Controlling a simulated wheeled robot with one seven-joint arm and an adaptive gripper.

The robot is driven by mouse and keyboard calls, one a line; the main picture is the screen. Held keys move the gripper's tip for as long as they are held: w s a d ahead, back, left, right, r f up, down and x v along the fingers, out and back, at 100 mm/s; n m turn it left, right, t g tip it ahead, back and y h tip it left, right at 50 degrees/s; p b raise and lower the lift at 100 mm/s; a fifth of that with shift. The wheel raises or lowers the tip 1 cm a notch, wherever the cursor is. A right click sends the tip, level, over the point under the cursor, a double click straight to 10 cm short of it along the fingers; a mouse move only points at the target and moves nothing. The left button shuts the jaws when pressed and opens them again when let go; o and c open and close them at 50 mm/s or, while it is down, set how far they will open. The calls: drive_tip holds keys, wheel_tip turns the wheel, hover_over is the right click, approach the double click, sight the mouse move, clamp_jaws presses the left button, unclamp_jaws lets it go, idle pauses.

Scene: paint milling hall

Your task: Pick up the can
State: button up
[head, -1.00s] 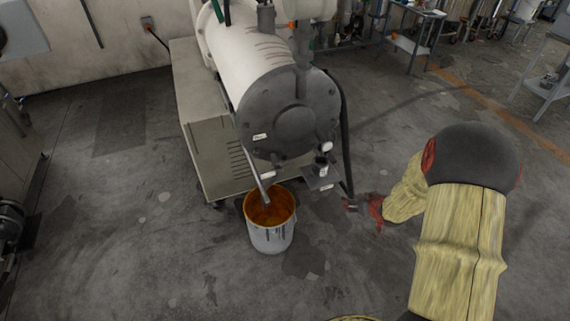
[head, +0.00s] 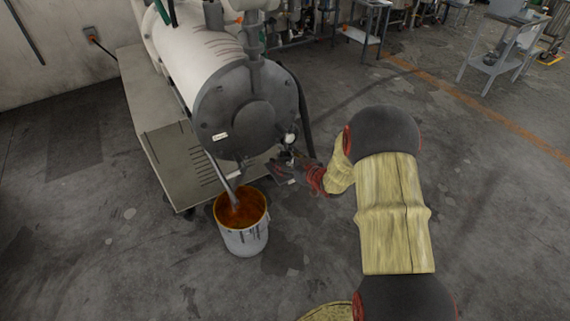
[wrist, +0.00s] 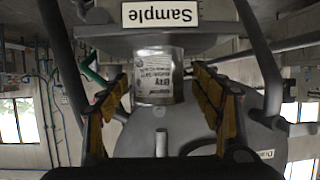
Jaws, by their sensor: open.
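The can (wrist: 158,75) is a small metal-coloured tin with a printed label. In the wrist view, which shows things upside down, it meets a grey shelf (wrist: 215,43) with a "Sample" sign (wrist: 160,14). My gripper (wrist: 162,92) is open, with one yellow-padded finger on each side of the can in the picture. Narrow gaps show between can and fingers; I cannot tell how deep the can is between them. In the head view my gripper (head: 284,172) is at the front of the mill, and the can is not clearly visible behind it.
The big white mill (head: 205,60) with its grey round end plate (head: 245,110) stands close behind the gripper. A bucket of orange paint (head: 243,240) sits under its spout (head: 222,178). Dark hoses hang near the arm.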

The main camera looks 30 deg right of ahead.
sight(285, 151)
drive_tip(key=shift+w+f, duration=0.15)
drive_tip(key=shift+w, duration=0.4)
drive_tip(key=shift+c, duration=0.4)
drive_tip(key=c, duration=1.4)
drive_tip(key=shift+o, duration=0.2)
drive_tip(key=shift+r, duration=0.2)
drive_tip(key=shift+r+p, duration=0.8)
drive_tip(key=shift+r, duration=1)
drive_tip(key=s+d+p, duration=0.1)
drive_tip(key=s+p, duration=0.2)
drive_tip(key=s, duration=1.4)
drive_tip(key=shift+s+d+f, duration=0.2)
drive_tip(key=shift+s+d, duration=0.15)
drive_tip(key=shift+s, duration=0.05)
